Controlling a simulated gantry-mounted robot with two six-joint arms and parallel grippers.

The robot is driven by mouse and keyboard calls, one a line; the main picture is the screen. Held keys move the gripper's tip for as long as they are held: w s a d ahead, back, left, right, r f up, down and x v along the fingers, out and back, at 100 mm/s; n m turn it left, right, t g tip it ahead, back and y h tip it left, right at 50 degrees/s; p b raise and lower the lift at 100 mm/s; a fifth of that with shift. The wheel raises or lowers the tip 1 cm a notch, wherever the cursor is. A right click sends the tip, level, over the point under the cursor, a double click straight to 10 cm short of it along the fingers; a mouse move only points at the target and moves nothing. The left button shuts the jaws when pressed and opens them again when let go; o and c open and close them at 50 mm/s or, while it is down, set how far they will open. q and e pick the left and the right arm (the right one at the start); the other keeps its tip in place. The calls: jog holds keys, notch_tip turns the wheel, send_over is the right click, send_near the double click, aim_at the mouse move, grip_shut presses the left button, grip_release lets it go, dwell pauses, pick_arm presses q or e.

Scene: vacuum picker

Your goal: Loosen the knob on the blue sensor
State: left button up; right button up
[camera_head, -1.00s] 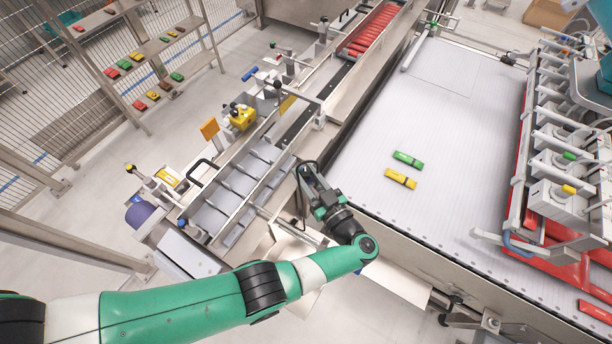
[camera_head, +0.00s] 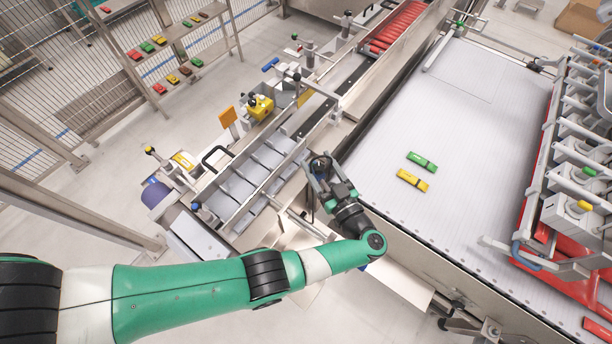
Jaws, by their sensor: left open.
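A small blue cylindrical part (camera_head: 271,64), which looks like the blue sensor, sits on a bracket beside the conveyor at upper centre. Its knob is too small to make out for certain. My left gripper (camera_head: 319,165) is open, with nothing seen between its fingers. It hangs over the frame edge between the slotted metal chute and the white belt, well below and to the right of the blue part in the picture. My right gripper is not in view.
The metal chute (camera_head: 250,180) and a yellow sensor (camera_head: 261,107) lie left of my gripper. A green packet (camera_head: 422,162) and a yellow packet (camera_head: 412,181) lie on the white belt (camera_head: 440,115). Picker heads (camera_head: 575,150) stand at right. The belt's middle is largely clear.

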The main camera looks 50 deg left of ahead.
pick_arm(q)
jog(key=s+d+r+p, duration=0.7)
jog(key=s+r, duration=0.4)
jog(key=s, duration=0.1)
jog(key=shift+d+r, duration=0.15)
jog(key=shift+r, duration=0.1)
